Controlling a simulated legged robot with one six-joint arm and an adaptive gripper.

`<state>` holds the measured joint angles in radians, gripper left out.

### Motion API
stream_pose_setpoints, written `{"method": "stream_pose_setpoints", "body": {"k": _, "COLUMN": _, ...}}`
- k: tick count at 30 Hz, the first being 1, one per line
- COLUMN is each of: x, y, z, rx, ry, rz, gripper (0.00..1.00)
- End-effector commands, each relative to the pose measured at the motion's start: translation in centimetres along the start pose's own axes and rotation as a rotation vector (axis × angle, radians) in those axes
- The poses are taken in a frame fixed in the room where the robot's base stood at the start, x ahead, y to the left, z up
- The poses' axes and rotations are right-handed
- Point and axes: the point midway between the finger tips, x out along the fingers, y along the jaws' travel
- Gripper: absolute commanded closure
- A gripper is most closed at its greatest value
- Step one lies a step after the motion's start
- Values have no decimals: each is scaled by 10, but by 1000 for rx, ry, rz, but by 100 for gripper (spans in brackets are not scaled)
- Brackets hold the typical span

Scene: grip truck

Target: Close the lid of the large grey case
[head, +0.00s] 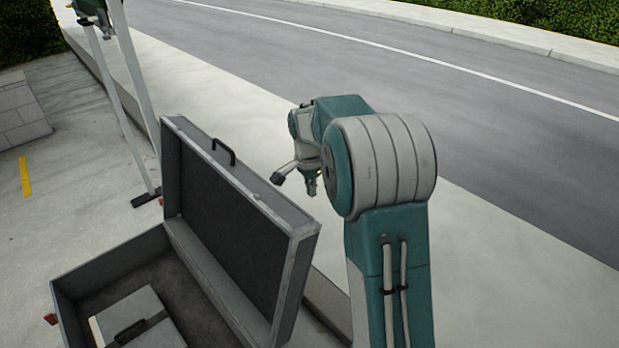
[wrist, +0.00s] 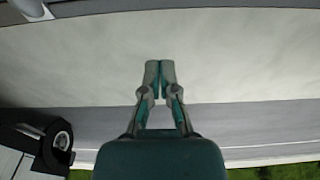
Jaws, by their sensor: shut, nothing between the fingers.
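The large grey case (head: 68,282) stands open at the lower left in the head view. Its lid (head: 240,205) is raised and leans back a little, with its dark inner face toward the case body. A black handle (head: 222,151) sits on the lid's upper edge. My gripper (head: 311,188) is to the right of the lid, on its outer side, and appears apart from it. In the wrist view its fingertips (wrist: 159,66) are together with nothing between them. The lid cannot be clearly made out there.
A smaller pale case (head: 150,318) with a dark handle lies inside the large case. A tripod-like stand (head: 136,95) is behind it at left. A low block wall (head: 20,115) is at far left. Pale pavement and road (head: 440,75) lie open beyond my arm.

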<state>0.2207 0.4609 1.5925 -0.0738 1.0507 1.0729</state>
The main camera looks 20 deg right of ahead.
Motion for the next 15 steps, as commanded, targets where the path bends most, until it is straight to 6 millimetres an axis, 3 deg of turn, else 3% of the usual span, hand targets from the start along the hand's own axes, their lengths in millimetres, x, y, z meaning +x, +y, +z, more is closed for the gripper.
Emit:
{"method": "stream_pose_setpoints", "body": {"k": 5, "x": 34, "y": 1, "z": 1, "rx": -1, "ry": -2, "rz": 4, "gripper": 100}}
{"method": "stream_pose_setpoints", "body": {"k": 9, "x": 21, "y": 0, "z": 24, "rx": -4, "ry": 1, "rz": -2, "gripper": 100}}
{"method": "stream_pose_setpoints", "body": {"k": 15, "x": 17, "y": 0, "z": 37, "rx": -1, "ry": 0, "rz": 0, "gripper": 100}}
